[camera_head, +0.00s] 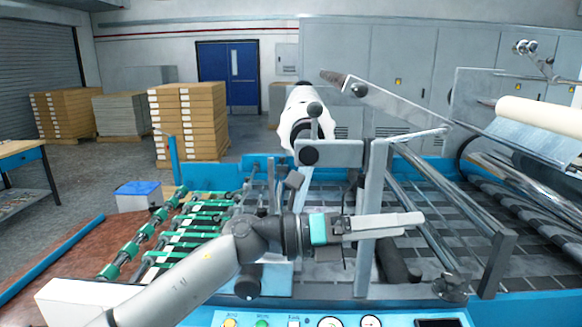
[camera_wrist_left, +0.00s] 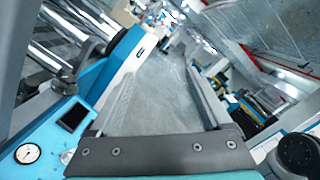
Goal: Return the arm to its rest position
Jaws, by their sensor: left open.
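My left arm (camera_head: 190,284) comes in from the lower left and reaches across the front of the laminating machine (camera_head: 440,285). My left gripper (camera_head: 412,222) is in front of the upright metal post, above the machine's front edge, pointing right. In the left wrist view its two fingers stand wide apart (camera_wrist_left: 158,85), with only grey floor showing between them, so it is open and empty. My right gripper is not in view.
A control panel (camera_head: 300,319) with buttons and a gauge lies below the gripper. Metal rollers and a film roll (camera_head: 540,116) are at the right. Green-wheeled conveyor bars (camera_head: 180,225) are at the left. Stacked boxes (camera_head: 188,120) stand behind. A white and black object (camera_head: 302,108) rises behind the frame.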

